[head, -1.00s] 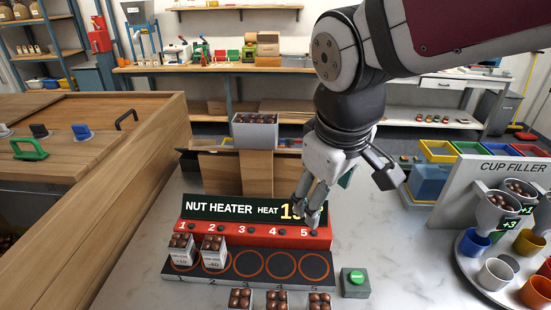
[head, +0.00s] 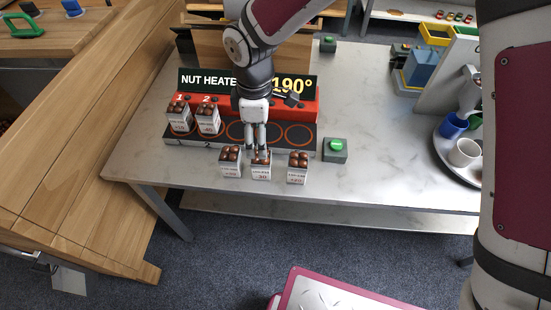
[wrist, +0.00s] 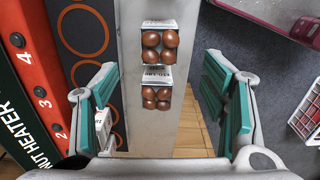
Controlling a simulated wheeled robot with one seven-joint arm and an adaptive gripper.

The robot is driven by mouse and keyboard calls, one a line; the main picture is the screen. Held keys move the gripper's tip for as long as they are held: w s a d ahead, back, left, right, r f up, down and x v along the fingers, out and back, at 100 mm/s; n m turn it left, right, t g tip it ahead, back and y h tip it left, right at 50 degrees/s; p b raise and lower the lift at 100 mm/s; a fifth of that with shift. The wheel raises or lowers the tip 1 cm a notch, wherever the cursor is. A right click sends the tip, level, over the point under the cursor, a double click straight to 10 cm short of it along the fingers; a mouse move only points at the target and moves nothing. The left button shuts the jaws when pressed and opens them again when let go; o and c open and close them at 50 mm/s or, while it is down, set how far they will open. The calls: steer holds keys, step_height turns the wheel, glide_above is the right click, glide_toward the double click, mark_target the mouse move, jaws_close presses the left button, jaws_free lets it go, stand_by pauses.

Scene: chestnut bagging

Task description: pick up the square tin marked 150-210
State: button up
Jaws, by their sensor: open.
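Three square tins stand in a row on the table in front of the nut heater, a left one (head: 230,164), a middle one (head: 262,172) and a right one (head: 298,172). Each is white-sided with brown chestnuts on top; the labels are too small to read surely. My gripper (head: 258,152) is open, pointing down at the middle tin, with its fingertips overlapping the tin's top in the head view. In the wrist view two tins, an upper one (wrist: 159,40) and a lower one (wrist: 156,97), show between my spread teal-padded fingers (wrist: 162,95). Neither is gripped.
The nut heater (head: 205,82), reading 190°, stands just behind the row. Two more tins, a first (head: 179,122) and a second (head: 208,124), sit on its left plates. A green button box (head: 335,150) is to the right. Table is clear between it and the cup tray.

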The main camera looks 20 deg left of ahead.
mark_target(262, 166)
step_height(262, 166, down, 14)
steer(key=shift+r+p, duration=0.25)
steer(key=shift+p, duration=0.15)
steer(key=c, duration=1.3)
